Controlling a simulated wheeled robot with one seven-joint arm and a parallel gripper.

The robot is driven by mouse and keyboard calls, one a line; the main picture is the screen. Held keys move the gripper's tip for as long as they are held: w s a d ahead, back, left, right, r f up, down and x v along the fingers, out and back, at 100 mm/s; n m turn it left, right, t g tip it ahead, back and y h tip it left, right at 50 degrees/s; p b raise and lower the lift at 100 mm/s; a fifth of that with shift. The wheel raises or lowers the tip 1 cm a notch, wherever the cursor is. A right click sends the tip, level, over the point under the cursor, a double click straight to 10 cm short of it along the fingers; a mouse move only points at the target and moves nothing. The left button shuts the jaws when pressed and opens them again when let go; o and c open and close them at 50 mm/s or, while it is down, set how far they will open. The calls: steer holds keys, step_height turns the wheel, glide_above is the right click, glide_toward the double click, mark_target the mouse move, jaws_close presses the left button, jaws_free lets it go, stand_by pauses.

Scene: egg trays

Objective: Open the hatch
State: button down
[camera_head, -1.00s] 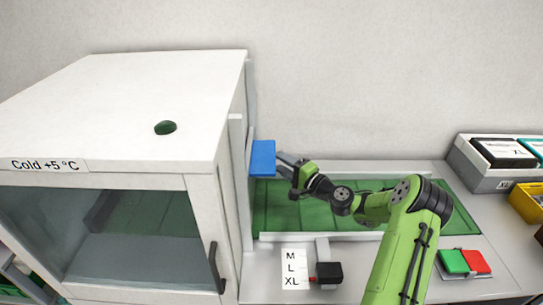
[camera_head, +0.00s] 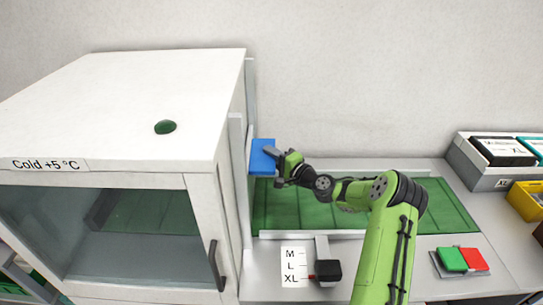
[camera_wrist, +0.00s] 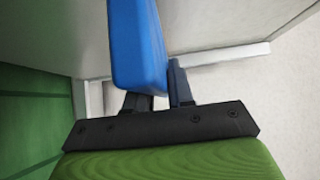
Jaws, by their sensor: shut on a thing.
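The blue handle (camera_head: 262,157) stands at the right side of the white cold cabinet, by a pale upright panel (camera_head: 236,170) that I take for the hatch. My gripper (camera_head: 274,160) reaches it from the right. In the wrist view the blue handle (camera_wrist: 138,45) lies between the two dark fingers of my gripper (camera_wrist: 158,95), which are shut on it. Whether the hatch stands open behind the cabinet edge is hidden from me.
The cabinet (camera_head: 130,100) fills the left, with a glass door and dark door handle (camera_head: 216,265). A green conveyor (camera_head: 300,210) runs below my arm. A size slider (camera_head: 325,272), green and red buttons (camera_head: 462,260) and a grey bin (camera_head: 485,172) are to the right.

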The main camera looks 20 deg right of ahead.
step_height(320, 180, up, 19)
steer(key=p, duration=1)
steer(key=shift+f, duration=0.25)
steer(key=c, duration=1.1)
jaws_free()
steer(key=shift+s, duration=0.1)
steer(key=b+v, duration=0.3)
steer(key=v, duration=1.2)
steer(key=shift+s+d+f, duration=0.1)
steer(key=shift+s+d, duration=0.05)
steer(key=shift+s, duration=0.15)
